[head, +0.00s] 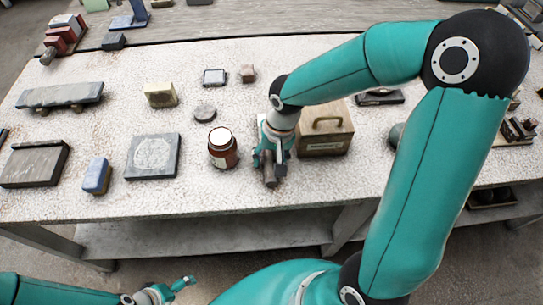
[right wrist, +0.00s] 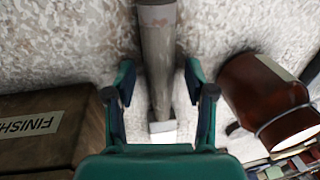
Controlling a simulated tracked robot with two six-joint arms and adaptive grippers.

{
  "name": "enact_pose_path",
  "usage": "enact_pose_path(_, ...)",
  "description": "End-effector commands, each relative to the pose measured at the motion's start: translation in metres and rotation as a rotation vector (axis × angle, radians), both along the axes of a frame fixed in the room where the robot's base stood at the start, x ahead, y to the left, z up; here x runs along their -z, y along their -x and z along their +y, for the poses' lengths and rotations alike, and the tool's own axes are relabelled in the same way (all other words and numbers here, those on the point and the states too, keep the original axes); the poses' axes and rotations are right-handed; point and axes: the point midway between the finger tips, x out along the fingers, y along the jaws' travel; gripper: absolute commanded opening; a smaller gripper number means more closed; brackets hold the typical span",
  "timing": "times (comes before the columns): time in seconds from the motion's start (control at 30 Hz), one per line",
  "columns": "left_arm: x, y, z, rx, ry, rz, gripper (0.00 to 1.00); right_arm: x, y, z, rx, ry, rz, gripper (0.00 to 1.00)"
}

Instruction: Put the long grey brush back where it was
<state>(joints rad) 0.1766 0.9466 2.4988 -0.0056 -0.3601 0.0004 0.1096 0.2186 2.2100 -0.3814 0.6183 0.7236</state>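A long grey rod-shaped thing (right wrist: 158,60), which looks like the grey brush, lies on the speckled table top between the fingers of my right gripper (right wrist: 160,85). Its near end is pale. In the right wrist view there are gaps between it and both fingers, so the gripper is open around it. In the head view my right gripper (head: 270,160) points down near the table's front edge, and only the grey end of the brush (head: 271,179) shows below it. My left gripper (head: 165,293) is low at the bottom left, away from the table; its opening is unclear.
A brown jar (head: 222,150) stands close left of my right gripper. A wooden box with a handle (head: 325,137) stands close on its right. A dark square slab (head: 153,157), a blue block (head: 96,176) and a round grey disc (head: 205,112) lie further left.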

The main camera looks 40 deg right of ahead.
Motion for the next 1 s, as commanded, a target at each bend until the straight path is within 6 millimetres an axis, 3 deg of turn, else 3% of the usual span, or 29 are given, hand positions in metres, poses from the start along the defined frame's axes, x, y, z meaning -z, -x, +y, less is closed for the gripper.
enact_pose_path(0.37,-0.002,0.0,0.0,0.0,0.0,0.0,0.98,-0.012,0.0,-0.001,0.001,0.001,-0.004,0.54)
enact_pose_path(0.8,-0.007,0.0,0.0,0.0,0.0,0.0,0.98,-0.093,0.008,-0.011,0.0,0.001,-0.005,0.54)
enact_pose_path(1.0,-0.008,0.0,0.0,0.0,0.0,0.0,0.98,-0.116,0.011,-0.014,0.001,0.001,-0.002,0.54)
